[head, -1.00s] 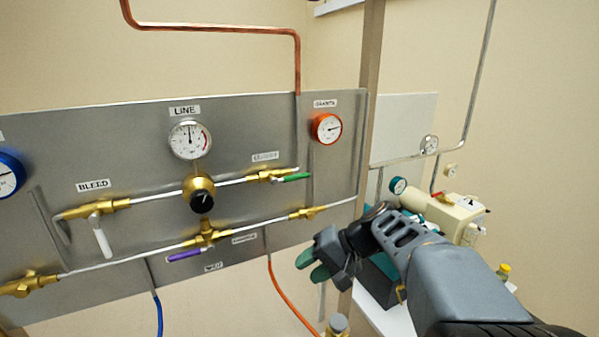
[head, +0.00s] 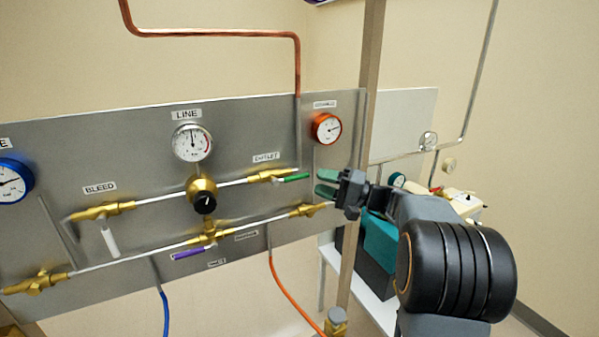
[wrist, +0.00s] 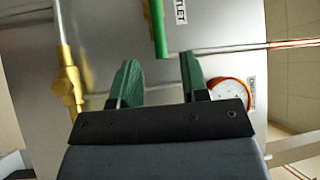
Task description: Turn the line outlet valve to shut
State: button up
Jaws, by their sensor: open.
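The outlet valve (head: 272,176) is a brass body on the upper silver pipe, under the OUTLET label (head: 266,158). Its green lever handle (head: 294,178) points right, roughly along the pipe. My gripper (head: 324,182) is open and empty, just right of the handle's free end, with its green fingers towards it. In the wrist view the green handle (wrist: 158,30) comes down from the top edge, its end in line with the gap between my fingers (wrist: 160,76). I see no contact between fingers and handle.
A LINE gauge (head: 192,143), a black-knobbed regulator (head: 203,195), a white-handled bleed valve (head: 110,240) and a purple-handled valve (head: 195,252) share the panel. An orange-rimmed gauge (head: 326,128) is above my gripper. A brown post (head: 366,100) stands beside my arm.

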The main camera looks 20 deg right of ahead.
aim_at(300, 176)
jog(key=p+x, duration=0.1)
jog(key=x, duration=0.5)
jog(key=shift+w+a+p, duration=0.2)
jog(key=shift+a+p, duration=0.05)
jog(key=shift+p, duration=0.1)
jog(key=shift+c, duration=0.4)
grip_shut()
